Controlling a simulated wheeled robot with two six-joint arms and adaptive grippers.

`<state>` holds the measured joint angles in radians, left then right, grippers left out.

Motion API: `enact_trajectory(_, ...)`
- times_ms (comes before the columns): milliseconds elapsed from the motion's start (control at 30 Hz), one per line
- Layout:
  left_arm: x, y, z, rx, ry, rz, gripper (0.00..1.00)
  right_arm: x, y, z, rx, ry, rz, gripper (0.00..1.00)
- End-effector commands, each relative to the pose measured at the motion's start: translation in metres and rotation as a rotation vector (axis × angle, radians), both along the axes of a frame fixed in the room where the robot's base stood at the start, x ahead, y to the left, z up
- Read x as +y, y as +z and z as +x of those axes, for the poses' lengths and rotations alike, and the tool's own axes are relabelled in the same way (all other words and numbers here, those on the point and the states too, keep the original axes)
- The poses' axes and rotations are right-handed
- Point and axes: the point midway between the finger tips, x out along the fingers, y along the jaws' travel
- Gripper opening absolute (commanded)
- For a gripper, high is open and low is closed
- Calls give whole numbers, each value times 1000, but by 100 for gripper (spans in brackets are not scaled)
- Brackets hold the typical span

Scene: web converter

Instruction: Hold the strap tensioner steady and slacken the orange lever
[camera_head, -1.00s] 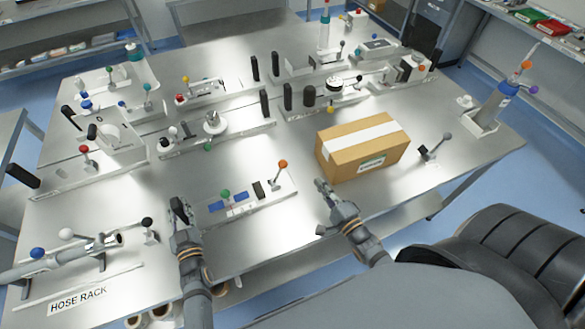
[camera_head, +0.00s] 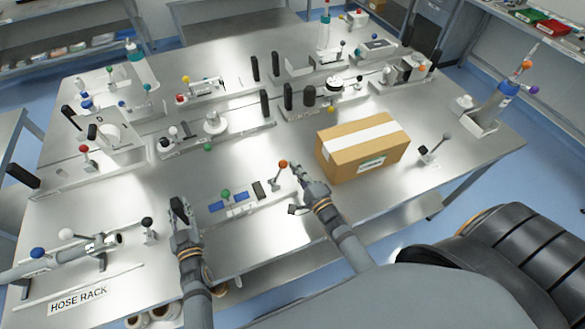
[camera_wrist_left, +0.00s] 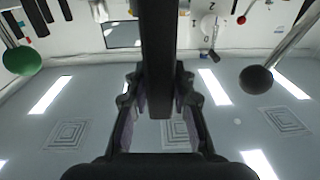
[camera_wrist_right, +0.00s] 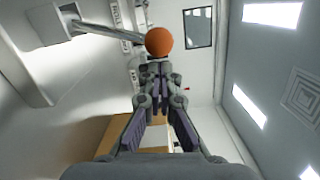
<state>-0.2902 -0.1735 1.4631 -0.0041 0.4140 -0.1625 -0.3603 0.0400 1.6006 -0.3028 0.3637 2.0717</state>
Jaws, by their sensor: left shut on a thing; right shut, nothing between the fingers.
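The strap tensioner (camera_head: 240,208) is a low pale base with blue pads, at the front middle of the table in the head view. Its orange-balled lever (camera_head: 283,164) stands up at the right end and leans right. My left gripper (camera_head: 180,215) is shut on an upright black handle (camera_wrist_left: 157,60) left of the base. My right gripper (camera_head: 296,170) is shut and empty, its tips just right of the orange ball. In the right wrist view the ball (camera_wrist_right: 159,41) sits just beyond the fingertips; I cannot tell if they touch it.
A green-balled lever (camera_head: 225,195) stands on the base between my grippers. A taped cardboard box (camera_head: 345,160) sits close behind and right of my right gripper. A black-balled lever (camera_head: 147,222) and the hose rack (camera_head: 85,285) lie left of my left gripper.

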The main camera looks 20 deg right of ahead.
Motion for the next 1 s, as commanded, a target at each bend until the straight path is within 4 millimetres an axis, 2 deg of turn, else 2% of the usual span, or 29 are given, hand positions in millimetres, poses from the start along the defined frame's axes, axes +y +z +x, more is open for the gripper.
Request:
enact_trajectory(33, -1, -13, -5, 30, -4, -1, 0, 0, -1, 0, 0, 0, -1, 0)
enact_trajectory(633, -1, -13, -5, 30, -4, 0, 0, 11, 6, -1, -6, 0, -108, 0)
enact_trajectory(1000, -2, -13, -5, 30, -4, 0, 0, 31, 16, -2, -16, -1, -308, 0)
